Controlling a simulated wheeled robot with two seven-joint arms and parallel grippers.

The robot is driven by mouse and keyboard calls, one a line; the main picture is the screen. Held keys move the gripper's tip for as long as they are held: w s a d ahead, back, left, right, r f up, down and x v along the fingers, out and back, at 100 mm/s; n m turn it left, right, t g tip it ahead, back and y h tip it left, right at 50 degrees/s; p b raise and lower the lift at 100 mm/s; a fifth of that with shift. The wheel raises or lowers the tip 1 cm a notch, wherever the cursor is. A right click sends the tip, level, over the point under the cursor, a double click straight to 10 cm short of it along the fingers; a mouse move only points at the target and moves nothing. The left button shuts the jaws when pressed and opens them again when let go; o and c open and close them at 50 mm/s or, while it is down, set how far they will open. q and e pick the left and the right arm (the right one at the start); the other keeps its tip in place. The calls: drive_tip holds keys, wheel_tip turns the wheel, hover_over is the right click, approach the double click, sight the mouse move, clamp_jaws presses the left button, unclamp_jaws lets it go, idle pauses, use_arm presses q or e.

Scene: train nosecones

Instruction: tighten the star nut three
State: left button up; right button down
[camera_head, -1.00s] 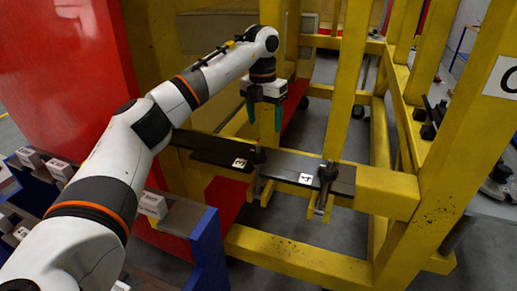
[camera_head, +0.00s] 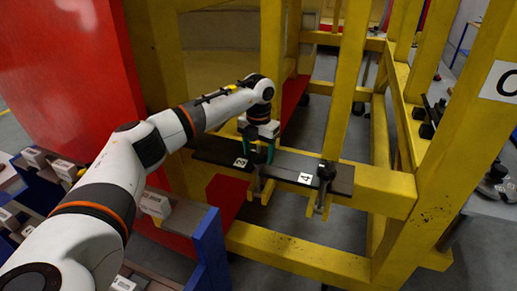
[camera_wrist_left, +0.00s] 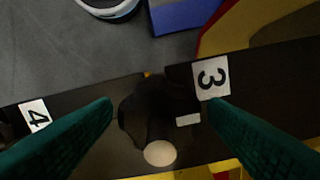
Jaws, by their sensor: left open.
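Star nut three is a dark knob (camera_wrist_left: 155,110) on the black plate (camera_wrist_left: 80,150), beside the white label 3 (camera_wrist_left: 211,77) in the left wrist view. In the head view the label 3 (camera_head: 241,162) shows just left of my left gripper (camera_head: 257,152). The gripper points down over the nut, its green fingers open on either side of it. The fingers mostly hide the nut in the head view. A second star nut (camera_head: 326,172) stands by the label 4 (camera_head: 305,178), to the right. My right gripper is not in view.
A yellow frame (camera_head: 300,262) carries the plate, with upright posts (camera_head: 347,80) behind and right. A red panel (camera_head: 75,70) stands at the left. A blue-edged rack (camera_head: 208,250) with white labelled blocks (camera_head: 155,204) lies at lower left, under my arm.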

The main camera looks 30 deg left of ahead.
use_arm(q)
drive_tip(key=shift+f, duration=0.1)
drive_tip(key=shift+c, duration=0.6)
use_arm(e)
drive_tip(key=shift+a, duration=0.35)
use_arm(q)
drive_tip(key=c, duration=0.9)
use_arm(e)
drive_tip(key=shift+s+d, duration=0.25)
